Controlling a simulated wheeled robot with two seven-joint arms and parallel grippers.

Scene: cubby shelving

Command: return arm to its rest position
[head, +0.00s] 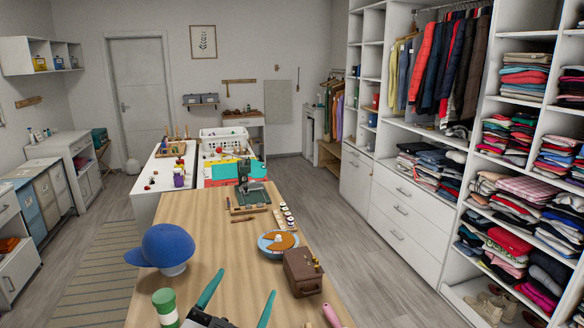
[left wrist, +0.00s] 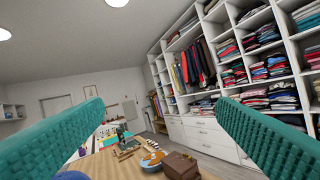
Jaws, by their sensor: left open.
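My left gripper (head: 247,281) is low in the head view, over the near part of the wooden table (head: 190,215). Its two teal fingers are spread wide with nothing between them. In the left wrist view the left gripper (left wrist: 161,103) shows its fingers at either side, with the room visible through the gap. A brown case (head: 303,272) stands on the table to the right of the fingers, apart from them. My right gripper is not seen in either view.
A blue cap (head: 165,247) on a white stand is at the table's left edge, with a green-and-white container (head: 165,305) nearer. A round blue dish (head: 277,243) lies beyond the case. Tall shelving (head: 415,190) stands right; floor between is clear.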

